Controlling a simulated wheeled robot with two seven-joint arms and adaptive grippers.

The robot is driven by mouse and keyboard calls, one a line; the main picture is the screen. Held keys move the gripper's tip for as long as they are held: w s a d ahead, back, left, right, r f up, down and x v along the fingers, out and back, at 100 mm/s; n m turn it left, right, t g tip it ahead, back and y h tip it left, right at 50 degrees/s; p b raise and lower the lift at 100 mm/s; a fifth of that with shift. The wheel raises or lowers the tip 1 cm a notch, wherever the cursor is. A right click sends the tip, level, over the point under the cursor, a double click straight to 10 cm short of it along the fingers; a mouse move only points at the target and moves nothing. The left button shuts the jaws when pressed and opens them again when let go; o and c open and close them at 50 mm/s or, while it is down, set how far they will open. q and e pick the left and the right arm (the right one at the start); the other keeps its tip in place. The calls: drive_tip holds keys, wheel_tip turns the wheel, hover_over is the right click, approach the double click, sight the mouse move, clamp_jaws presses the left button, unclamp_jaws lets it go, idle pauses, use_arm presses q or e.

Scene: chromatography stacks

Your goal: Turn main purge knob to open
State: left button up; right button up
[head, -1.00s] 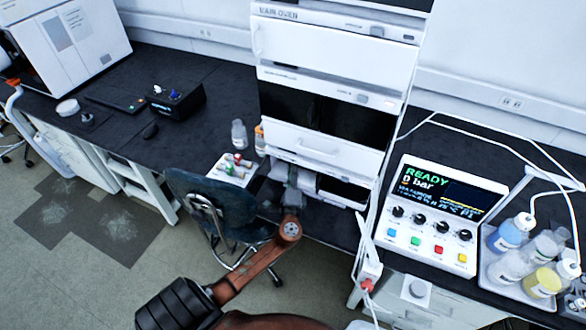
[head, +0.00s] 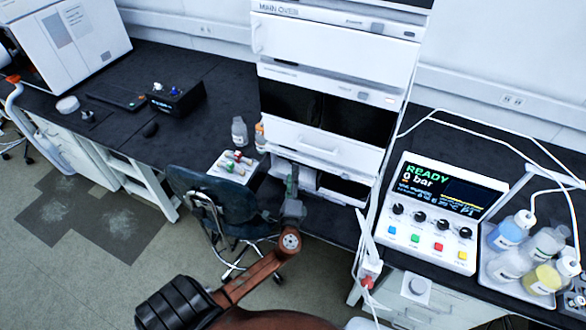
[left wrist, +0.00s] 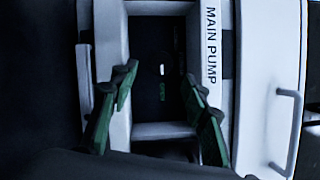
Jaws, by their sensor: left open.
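The main pump module shows in the left wrist view with its "MAIN PUMP" label (left wrist: 211,45) running sideways. Beside the label is a dark recess (left wrist: 158,40) with a small white mark and a dim green marking in it. The main purge knob's outline is too dark to make out there. My left gripper (left wrist: 160,92) is open, its green-padded fingers on either side of the recess, with nothing between them. In the head view my left gripper (head: 292,187) is low at the front of the white stack (head: 330,87) and hides part of it. My right gripper is not in view.
A chair (head: 205,195) stands just left of my left arm. A small tray (head: 222,172) with coloured caps and a bottle (head: 239,132) are left of the stack. A white control box (head: 442,215) reading "READY 0 bar" and a bottle tray (head: 488,275) are at right.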

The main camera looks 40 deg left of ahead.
use_arm(q)
drive_tip(key=v, duration=0.3)
drive_tip(key=shift+r, duration=0.1)
idle(0.5)
